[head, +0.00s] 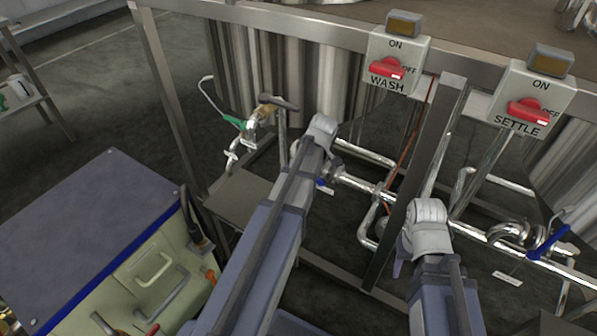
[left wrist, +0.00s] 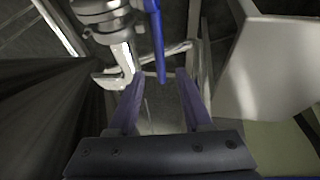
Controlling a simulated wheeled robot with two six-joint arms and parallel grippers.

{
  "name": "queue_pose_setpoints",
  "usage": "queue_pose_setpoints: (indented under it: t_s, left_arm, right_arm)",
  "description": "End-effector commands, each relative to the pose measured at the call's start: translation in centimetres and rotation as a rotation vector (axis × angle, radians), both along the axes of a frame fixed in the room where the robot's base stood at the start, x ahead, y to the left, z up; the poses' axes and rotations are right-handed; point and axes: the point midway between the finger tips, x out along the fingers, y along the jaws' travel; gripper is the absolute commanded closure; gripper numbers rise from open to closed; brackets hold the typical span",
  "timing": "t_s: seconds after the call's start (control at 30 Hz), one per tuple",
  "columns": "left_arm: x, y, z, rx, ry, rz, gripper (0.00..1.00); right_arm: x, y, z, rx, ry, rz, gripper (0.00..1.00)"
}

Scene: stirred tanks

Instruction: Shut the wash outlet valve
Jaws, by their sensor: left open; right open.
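The wash outlet valve has a blue lever, a bit of which shows in the head view (head: 321,186) beside my left arm, on the steel pipe below the WASH switch. In the left wrist view a blue lever (left wrist: 157,45) points down the picture, its end by the gap between my left fingertips. My left gripper (left wrist: 160,74) is open with nothing clamped; in the head view my own arm hides it. My right gripper (head: 398,268) is open, mostly hidden behind its wrist, beside the steel post. The valve body is mostly hidden in the head view.
A WASH switch box (head: 396,62) and a SETTLE switch box (head: 530,100) hang on the frame rail. Another blue-handled valve (head: 548,242) sits on the right pipe. A steel post (head: 415,180) stands between my arms. A blue-topped cabinet (head: 85,235) is at left.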

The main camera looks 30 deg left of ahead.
Motion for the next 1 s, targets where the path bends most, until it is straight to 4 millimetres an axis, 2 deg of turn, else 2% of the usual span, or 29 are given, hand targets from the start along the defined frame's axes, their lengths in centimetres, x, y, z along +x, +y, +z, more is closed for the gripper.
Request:
queue_pose_setpoints:
  t_s: [0.03, 0.3, 0.43, 0.7, 1.0]
  left_arm:
    - [0.2, 0.3, -1.3, 0.000, 0.000, 0.001, 0.50]
    - [1.0, 1.6, -4.5, 0.001, -0.002, 0.002, 0.50]
    - [1.2, 1.9, -5.0, 0.000, -0.001, 0.001, 0.50]
    - [1.2, 2.0, -5.0, 0.000, -0.001, 0.001, 0.50]
    - [1.2, 2.0, -5.0, 0.000, 0.000, 0.001, 0.83]
  right_arm:
    - [0.0, 0.0, -1.3, 0.001, 0.000, 0.001, 0.50]
    - [0.0, 0.1, -4.5, 0.004, -0.001, 0.003, 0.50]
    - [0.0, 0.1, -5.1, 0.003, -0.001, 0.000, 0.50]
    - [0.0, 0.1, -5.0, 0.003, -0.001, -0.001, 0.50]
    - [0.0, 0.1, -5.0, 0.003, -0.001, 0.000, 0.50]
